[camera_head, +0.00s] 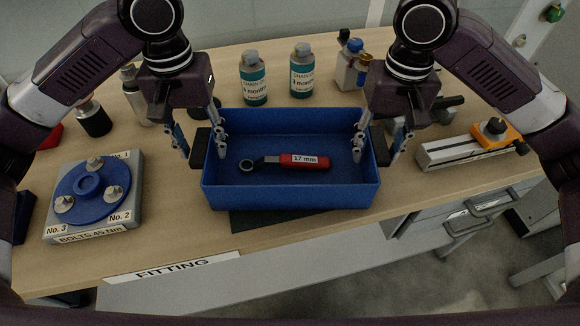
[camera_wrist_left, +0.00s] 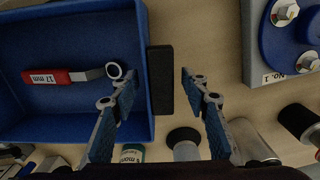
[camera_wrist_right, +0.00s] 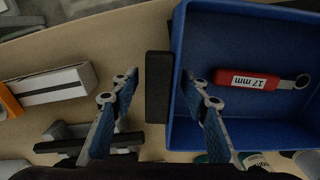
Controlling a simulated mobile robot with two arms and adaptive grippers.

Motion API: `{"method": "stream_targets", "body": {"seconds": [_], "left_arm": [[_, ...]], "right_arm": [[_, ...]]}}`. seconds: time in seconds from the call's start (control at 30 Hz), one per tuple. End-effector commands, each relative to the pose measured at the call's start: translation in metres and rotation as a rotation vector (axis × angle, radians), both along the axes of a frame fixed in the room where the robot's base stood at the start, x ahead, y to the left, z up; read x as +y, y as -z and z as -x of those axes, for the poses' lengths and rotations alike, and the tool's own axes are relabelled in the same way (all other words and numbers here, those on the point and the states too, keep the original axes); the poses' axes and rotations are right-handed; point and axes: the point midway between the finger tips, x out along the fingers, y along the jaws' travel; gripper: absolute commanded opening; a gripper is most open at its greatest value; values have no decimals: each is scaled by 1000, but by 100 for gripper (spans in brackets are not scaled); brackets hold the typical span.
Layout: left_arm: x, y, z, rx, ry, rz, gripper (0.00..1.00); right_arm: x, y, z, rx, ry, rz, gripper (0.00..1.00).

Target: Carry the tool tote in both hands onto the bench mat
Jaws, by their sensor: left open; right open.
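The blue tool tote (camera_head: 290,195) sits upright on the bench with a black handle at each end. A wrench with a red grip (camera_head: 305,163) labelled 17 mm lies inside. A dark mat (camera_head: 280,221) shows at the tote's front edge; the tote hides the rest. My left gripper (camera_head: 203,150) is open at the left handle (camera_wrist_left: 160,80), one finger on the tote's inner side and one outside. My right gripper (camera_head: 377,150) is open at the right handle (camera_wrist_right: 157,88), its fingers likewise on either side. Gaps show between fingers and handles in both wrist views.
A grey bolt fixture with a blue disc (camera_head: 92,196) stands at the left. Teal-labelled bottles (camera_head: 254,80) stand behind the tote. A grey and orange device (camera_head: 470,146) is at the right. The FITTING label (camera_head: 172,267) marks the bench's front edge.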

Motion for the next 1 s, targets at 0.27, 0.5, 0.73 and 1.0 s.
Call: {"method": "stream_targets", "body": {"seconds": [0.27, 0.5, 0.73, 1.0], "left_arm": [[0, -36, -2, -7, -3, 0, 42], [0, -79, -1, -5, -2, -1, 42], [0, -108, -1, -3, -3, -2, 42], [0, -118, 0, 0, -2, -2, 42]], "right_arm": [[1, 0, 0, -1, -1, -2, 42], [1, 0, 0, -1, -1, -2, 42], [1, 0, 0, -1, -1, -2, 42], [1, -5, 0, -2, -1, -2, 42]]}}
